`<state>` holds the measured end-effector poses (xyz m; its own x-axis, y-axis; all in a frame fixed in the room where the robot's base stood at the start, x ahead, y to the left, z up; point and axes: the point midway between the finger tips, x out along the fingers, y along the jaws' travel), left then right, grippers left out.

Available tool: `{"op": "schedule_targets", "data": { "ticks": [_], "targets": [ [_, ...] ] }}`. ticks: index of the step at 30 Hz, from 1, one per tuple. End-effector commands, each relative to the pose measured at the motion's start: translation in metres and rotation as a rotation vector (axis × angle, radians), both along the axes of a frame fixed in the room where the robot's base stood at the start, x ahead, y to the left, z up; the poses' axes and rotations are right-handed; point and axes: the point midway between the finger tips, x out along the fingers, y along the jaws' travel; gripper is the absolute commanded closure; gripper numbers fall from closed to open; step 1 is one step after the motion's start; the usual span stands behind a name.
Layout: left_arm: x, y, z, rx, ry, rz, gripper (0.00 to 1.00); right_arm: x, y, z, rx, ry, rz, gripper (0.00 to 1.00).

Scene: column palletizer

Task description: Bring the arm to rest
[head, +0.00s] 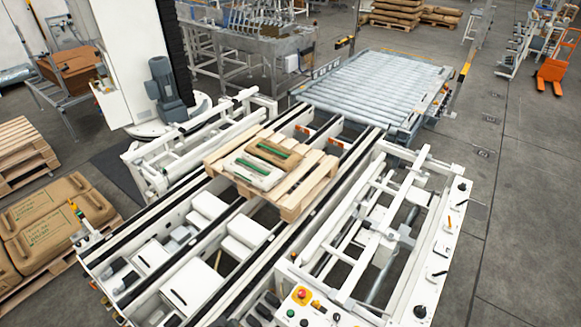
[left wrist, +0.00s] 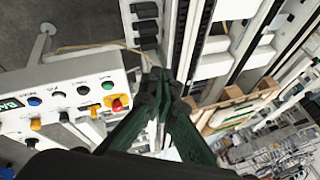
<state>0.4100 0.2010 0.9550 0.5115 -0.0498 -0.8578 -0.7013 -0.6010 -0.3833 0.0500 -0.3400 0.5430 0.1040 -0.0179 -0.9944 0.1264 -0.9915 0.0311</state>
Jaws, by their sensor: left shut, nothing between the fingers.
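My left gripper (left wrist: 164,86) shows in the left wrist view with its dark green fingers together and nothing between them. It is over the conveyor frame, beside a white control panel (left wrist: 62,98) with coloured buttons. Neither arm shows in the head view. My right gripper is in neither view.
A wooden pallet (head: 297,196) with a brown bag (head: 275,152) and a pale bag (head: 253,170) sits on the white conveyor. The pallet also shows in the left wrist view (left wrist: 238,97). A roller table (head: 375,85) stands behind. Stacked brown sacks (head: 50,222) are at left.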

Motion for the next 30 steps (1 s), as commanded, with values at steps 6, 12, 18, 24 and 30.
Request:
{"op": "schedule_targets", "data": {
  "ticks": [6,12,18,24,30],
  "targets": [
    [-0.066,0.076,0.026,-0.153,0.1,0.409,1.0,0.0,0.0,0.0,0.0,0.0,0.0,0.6],
    [-0.109,0.115,0.043,-0.218,0.144,0.631,1.0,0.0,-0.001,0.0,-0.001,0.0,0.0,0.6],
    [-0.144,0.142,0.059,-0.255,0.17,0.798,1.0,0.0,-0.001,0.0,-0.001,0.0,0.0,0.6],
    [-0.154,0.152,0.04,-0.268,0.19,0.868,1.0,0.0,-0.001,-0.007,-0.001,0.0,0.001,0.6],
    [-0.146,0.151,-0.011,-0.265,0.207,0.862,1.0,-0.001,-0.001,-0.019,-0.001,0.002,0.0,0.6]
  ]
}}
